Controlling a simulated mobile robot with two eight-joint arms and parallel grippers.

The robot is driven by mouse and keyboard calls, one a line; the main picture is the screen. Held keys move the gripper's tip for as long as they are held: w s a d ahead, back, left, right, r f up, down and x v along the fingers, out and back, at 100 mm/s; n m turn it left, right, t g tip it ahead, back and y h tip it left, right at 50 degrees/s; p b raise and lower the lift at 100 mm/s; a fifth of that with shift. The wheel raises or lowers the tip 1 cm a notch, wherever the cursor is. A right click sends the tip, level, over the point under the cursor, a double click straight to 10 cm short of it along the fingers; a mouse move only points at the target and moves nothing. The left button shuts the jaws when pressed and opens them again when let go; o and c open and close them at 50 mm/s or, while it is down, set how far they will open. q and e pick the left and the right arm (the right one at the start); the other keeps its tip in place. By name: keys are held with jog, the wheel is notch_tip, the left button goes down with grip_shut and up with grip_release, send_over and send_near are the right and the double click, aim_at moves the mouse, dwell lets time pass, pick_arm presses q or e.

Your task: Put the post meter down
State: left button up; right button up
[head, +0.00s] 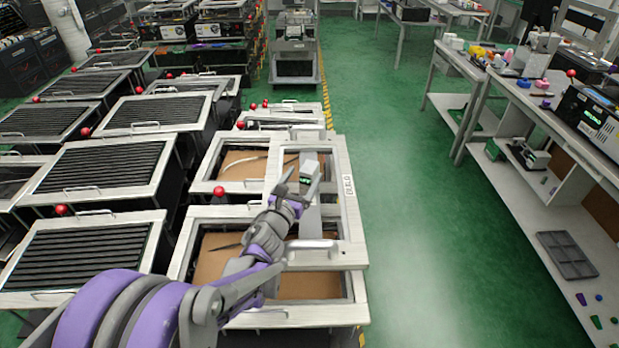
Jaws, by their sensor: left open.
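I cannot tell whether a finger touches the block. The gripper partly covers the strip below the block. My right gripper is not in view.
The white-framed case (345,225) has brown panels and a pale handle (311,245). Rows of slatted cases (100,165) with red knobs fill the left. Green floor (420,220) is clear in the middle. A cluttered workbench (540,95) stands at the right, with a grey tray (567,254) on its lower shelf.

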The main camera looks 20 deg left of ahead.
aim_at(313, 161)
pick_arm(q)
jog(key=w, duration=0.5)
jog(key=shift+a+p, duration=0.15)
jog(key=shift+p, duration=0.15)
grip_shut()
